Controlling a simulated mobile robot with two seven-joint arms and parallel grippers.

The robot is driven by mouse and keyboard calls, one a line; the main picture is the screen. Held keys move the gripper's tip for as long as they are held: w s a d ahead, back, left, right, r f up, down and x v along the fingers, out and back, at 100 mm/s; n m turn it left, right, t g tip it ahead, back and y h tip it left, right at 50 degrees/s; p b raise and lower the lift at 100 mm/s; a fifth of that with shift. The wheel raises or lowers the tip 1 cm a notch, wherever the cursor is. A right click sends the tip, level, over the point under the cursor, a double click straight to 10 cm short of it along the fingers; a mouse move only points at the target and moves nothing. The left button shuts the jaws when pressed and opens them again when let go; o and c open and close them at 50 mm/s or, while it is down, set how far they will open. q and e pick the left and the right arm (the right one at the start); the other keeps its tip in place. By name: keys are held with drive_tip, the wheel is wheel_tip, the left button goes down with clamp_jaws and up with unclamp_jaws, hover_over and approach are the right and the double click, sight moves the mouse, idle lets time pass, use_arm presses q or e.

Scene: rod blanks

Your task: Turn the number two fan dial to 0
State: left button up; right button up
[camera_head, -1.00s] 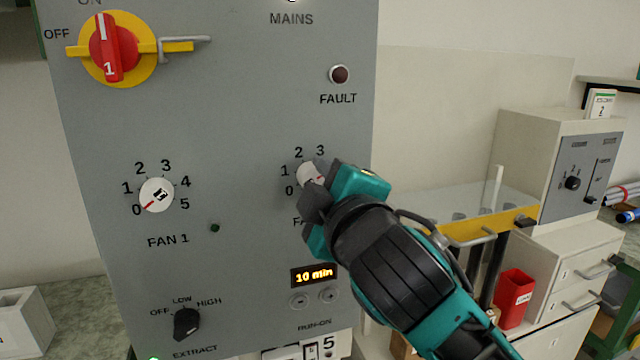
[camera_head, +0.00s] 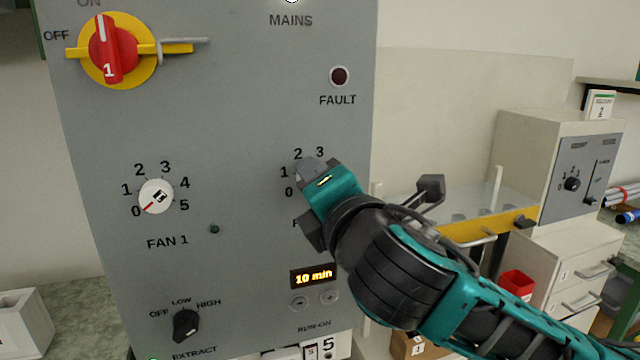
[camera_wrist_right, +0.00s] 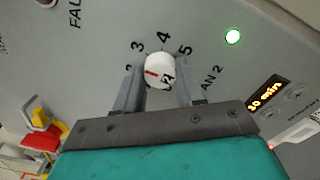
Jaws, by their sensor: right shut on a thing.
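The number two fan dial (camera_wrist_right: 160,71) is a white round knob with a short red mark, set in the grey panel (camera_head: 240,130). My right gripper (camera_wrist_right: 158,88) is shut on it, one grey finger on each side. In the wrist view the red mark points left, roughly toward the 2; the left finger hides the low end of the scale. In the head view my right gripper (camera_head: 312,188) covers the dial, with only 0, 1, 2 and 3 showing around it. My left gripper is not in view.
The similar FAN 1 dial (camera_head: 156,196) points at 0. The red mains switch (camera_head: 110,48), the EXTRACT knob (camera_head: 186,324) and the "10 min" display (camera_head: 314,275) share the panel. A green lamp (camera_wrist_right: 232,36) glows near FAN 2. A cabinet (camera_head: 550,165) stands at right.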

drive_tip(key=n, duration=2.5)
drive_tip(key=shift+a+n, duration=0.15)
drive_tip(key=shift+n, duration=0.25)
drive_tip(key=o, duration=1)
drive_tip(key=shift+o, duration=0.2)
